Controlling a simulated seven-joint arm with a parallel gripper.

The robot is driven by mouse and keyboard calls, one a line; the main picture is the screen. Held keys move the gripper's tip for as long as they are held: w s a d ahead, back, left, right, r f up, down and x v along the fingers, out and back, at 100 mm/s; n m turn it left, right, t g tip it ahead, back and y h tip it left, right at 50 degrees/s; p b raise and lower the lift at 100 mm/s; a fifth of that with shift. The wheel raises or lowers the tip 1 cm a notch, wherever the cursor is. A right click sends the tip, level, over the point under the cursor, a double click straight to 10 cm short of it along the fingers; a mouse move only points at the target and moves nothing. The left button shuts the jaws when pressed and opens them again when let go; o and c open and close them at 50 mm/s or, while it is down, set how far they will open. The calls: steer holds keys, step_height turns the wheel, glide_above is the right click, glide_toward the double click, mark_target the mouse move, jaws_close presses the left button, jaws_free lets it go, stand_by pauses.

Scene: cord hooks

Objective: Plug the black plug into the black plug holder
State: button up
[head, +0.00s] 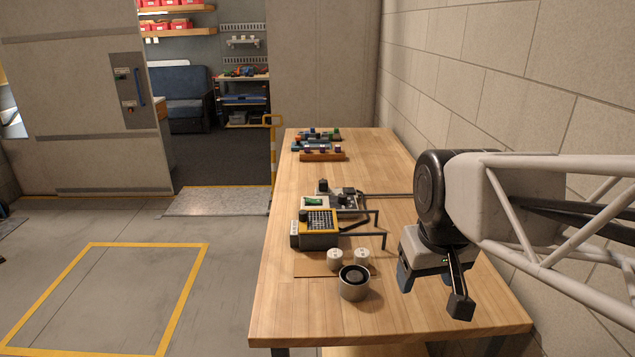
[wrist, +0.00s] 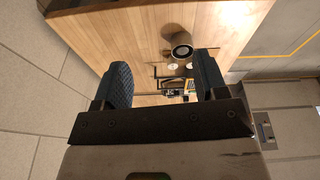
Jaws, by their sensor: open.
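My gripper (head: 432,288) hangs open and empty above the right side of the table, its two fingers apart. The fingers also frame the wrist view (wrist: 163,82), with nothing between them in contact. A yellow and black device (head: 318,222) stands mid-table, with thin dark hooked rods (head: 382,226) on its right. Behind it is a pale unit with a green part (head: 314,202) and a small black block (head: 322,185) on top. I cannot tell which dark part is the black plug or the black plug holder; both are too small to make out.
A grey cylinder with a dark top (head: 353,292) stands in front of two white cups (head: 336,260). It also shows in the wrist view (wrist: 181,50). A wooden rack of coloured items (head: 322,156) is farther back. A wall (head: 480,80) runs along the right. The table front (head: 300,315) is clear.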

steer(key=w+a+r+n, duration=0.1)
steer(key=w+r+n, duration=0.15)
steer(key=w, duration=0.75)
steer(key=w+a+r+n, duration=0.15)
steer(key=w+r, duration=0.25)
steer(key=w, duration=0.7)
steer(key=n+g, duration=0.2)
steer(key=n, duration=1.1)
glide_above(323, 181)
steer(key=f, duration=2.1)
steer(key=shift+s+d+f, duration=0.1)
steer(key=shift+s+f, duration=0.25)
steer(key=shift+s, duration=0.05)
steer(key=shift+w+f, duration=0.2)
steer(key=shift+w, duration=0.05)
steer(key=shift+f, duration=0.1)
steer(key=shift+f, duration=4.4)
